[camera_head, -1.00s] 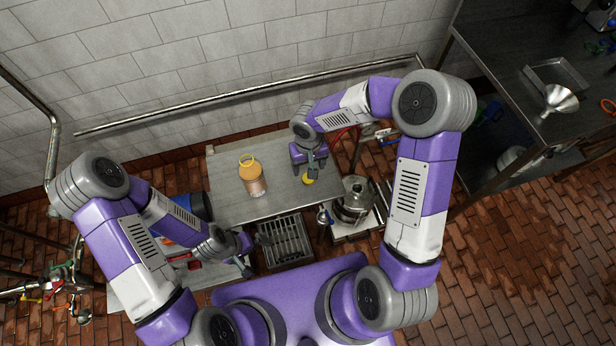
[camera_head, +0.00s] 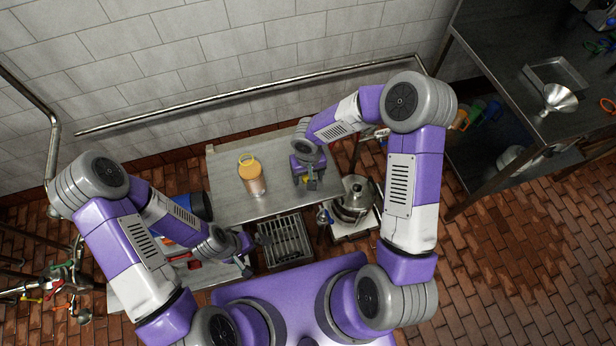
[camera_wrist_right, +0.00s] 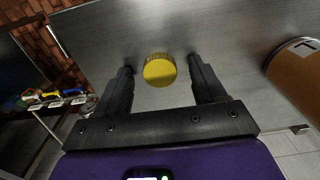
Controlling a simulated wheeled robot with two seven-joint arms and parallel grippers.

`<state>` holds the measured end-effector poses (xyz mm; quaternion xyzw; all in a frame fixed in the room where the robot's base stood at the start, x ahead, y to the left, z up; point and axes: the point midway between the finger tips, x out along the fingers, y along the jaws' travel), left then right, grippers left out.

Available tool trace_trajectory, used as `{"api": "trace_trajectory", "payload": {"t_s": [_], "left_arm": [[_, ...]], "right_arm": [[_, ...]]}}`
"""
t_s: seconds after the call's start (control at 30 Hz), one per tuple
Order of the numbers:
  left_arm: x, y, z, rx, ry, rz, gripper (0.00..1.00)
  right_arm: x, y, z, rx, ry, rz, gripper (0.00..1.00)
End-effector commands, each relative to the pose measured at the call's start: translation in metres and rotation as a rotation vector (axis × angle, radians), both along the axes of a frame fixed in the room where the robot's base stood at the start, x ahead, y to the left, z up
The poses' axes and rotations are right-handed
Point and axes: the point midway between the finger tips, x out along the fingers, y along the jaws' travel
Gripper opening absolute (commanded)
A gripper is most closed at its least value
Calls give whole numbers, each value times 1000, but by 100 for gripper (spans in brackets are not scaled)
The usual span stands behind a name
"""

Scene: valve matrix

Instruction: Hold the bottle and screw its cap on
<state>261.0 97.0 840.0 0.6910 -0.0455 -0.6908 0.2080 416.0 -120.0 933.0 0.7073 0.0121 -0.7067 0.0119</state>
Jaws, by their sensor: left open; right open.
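The yellow cap (camera_wrist_right: 159,70) lies on the table, between and just beyond the fingertips of my right gripper (camera_wrist_right: 162,68). In the head view the right gripper (camera_head: 309,186) mostly covers the cap. The right gripper is open and empty. My left gripper (camera_head: 254,242) is open and empty, in front of the table's near edge, apart from the bottle.
A metal rack (camera_head: 284,240) sits at the table's near side. A steel pot (camera_head: 355,198) stands close to the right of the table. A blue bucket (camera_head: 194,207) is at the left. A wall pipe (camera_head: 250,95) runs behind. Bare tabletop lies between bottle and right gripper.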

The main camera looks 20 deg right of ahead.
Motion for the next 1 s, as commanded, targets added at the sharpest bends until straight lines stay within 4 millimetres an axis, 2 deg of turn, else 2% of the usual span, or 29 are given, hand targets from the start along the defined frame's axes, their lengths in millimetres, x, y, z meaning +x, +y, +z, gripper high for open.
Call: {"api": "trace_trajectory", "payload": {"t_s": [0.07, 0.1, 0.47, 0.77, 0.87, 1.0], "left_arm": [[0, 0, 0, 0, 0, 0, 100], [0, 0, 0, 0, 0, 0, 100], [0, 0, 0, 0, 0, 0, 100], [0, 0, 0, 0, 0, 0, 100], [0, 0, 2, 0, 0, 0, 100], [0, 0, 4, 0, 0, 0, 100]], "right_arm": [[0, 0, 0, 0, 0, 0, 70], [0, 0, 0, 0, 0, 0, 67], [0, 0, 0, -1, 0, 0, 12], [1, 0, 6, -1, -2, 0, 11], [1, 0, 20, -1, -4, -1, 11], [1, 0, 50, -1, -6, -1, 11]]}}
